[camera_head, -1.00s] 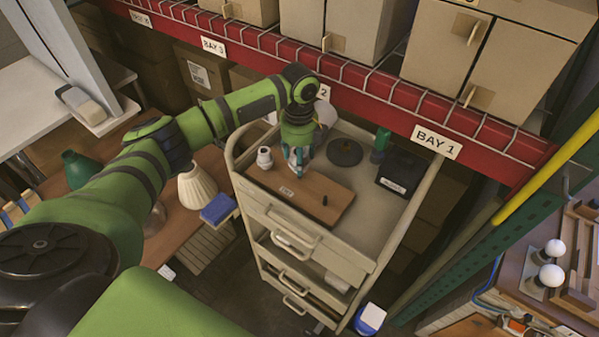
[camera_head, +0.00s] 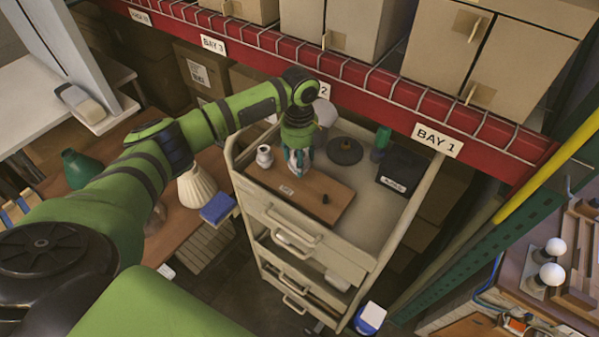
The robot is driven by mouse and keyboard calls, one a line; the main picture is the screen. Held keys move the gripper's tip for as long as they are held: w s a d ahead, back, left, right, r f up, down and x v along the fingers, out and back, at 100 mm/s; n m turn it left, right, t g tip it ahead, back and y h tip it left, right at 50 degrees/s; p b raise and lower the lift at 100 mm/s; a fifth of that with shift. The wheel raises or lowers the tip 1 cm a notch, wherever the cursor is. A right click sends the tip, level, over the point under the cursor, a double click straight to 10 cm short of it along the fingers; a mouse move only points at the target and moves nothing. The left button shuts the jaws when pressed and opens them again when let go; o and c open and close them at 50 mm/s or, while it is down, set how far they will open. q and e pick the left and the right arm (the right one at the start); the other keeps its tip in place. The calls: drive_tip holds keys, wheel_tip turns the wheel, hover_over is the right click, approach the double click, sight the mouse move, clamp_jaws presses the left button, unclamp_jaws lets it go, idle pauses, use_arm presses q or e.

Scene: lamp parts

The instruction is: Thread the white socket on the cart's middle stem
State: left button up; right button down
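A brown wooden board (camera_head: 310,202) lies on the top of the beige cart (camera_head: 360,262). A white socket-like part (camera_head: 264,156) stands upright at the board's left end. My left gripper (camera_head: 297,172) points down over the board's middle, between these two. It hides that part of the board, so I cannot see a middle stem. Something pale shows at its fingers, too small to tell whether it is a held part or the fingers. My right gripper is not in view.
On the cart top behind the board are a round dark base (camera_head: 345,151), a green bottle (camera_head: 381,140) and a black box (camera_head: 402,171). The red shelf beam (camera_head: 370,92) runs close behind the cart. A cream lampshade (camera_head: 195,187) stands on the left table.

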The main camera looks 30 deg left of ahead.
use_arm(q)
drive_tip(key=shift+f, duration=0.6)
idle(1.1)
drive_tip(key=o, duration=0.3)
drive_tip(key=c, duration=0.4)
drive_tip(key=shift+c, duration=0.2)
drive_tip(key=shift+s+f, duration=0.15)
drive_tip(key=shift+f, duration=0.05)
